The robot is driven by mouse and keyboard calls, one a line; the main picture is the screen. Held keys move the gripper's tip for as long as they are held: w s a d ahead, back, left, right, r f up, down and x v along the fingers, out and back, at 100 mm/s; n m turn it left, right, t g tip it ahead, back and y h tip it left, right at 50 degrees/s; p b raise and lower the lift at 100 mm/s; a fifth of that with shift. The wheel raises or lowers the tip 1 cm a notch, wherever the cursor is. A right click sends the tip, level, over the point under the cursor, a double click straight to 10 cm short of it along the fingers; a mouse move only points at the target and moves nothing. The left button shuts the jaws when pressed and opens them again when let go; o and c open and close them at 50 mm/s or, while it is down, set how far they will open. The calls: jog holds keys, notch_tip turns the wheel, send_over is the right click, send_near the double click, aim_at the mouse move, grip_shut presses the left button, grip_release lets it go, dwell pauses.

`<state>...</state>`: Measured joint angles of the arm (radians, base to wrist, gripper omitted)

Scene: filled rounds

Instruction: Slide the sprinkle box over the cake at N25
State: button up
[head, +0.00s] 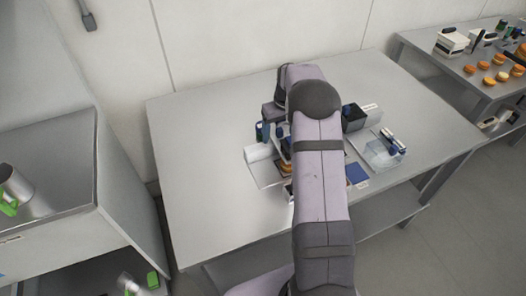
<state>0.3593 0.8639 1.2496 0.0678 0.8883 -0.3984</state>
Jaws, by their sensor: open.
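My gripper (282,141) is over the work table, at the left edge of my own arm, which hides much of it. It is open, though its fingertips are hard to make out. Small brownish pieces (284,168) lie just below it, partly covered by the arm. I cannot tell whether one is the cake at N25, and no label reads at this size. The sprinkle box cannot be told apart for sure among the small things around the arm.
The grey table (205,150) is bare at left and front. A white sheet-like item (262,169) lies left of my arm. Right of it are a dark box (353,117), a clear container (380,153) and a blue square (357,174). Another table holds round orange pastries (486,65).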

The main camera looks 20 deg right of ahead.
jog(key=shift+r, duration=0.1)
jog(key=shift+r+p, duration=2.65)
jog(key=shift+r, duration=0.8)
jog(key=shift+s+a+r, duration=0.15)
jog(key=shift+s+a, duration=0.05)
jog(key=shift+a, duration=0.1)
jog(key=s+a, duration=0.6)
jog(key=s, duration=0.4)
jog(key=s+a+r+g, duration=0.1)
jog(key=s+a, duration=0.5)
jog(key=s, duration=0.4)
jog(key=s+a+r, duration=0.1)
jog(key=s+a, duration=0.5)
jog(key=s, duration=0.4)
jog(key=shift+s+r+g+b, duration=0.2)
jog(key=shift+s+g+b, duration=0.15)
jog(key=shift+g, duration=0.05)
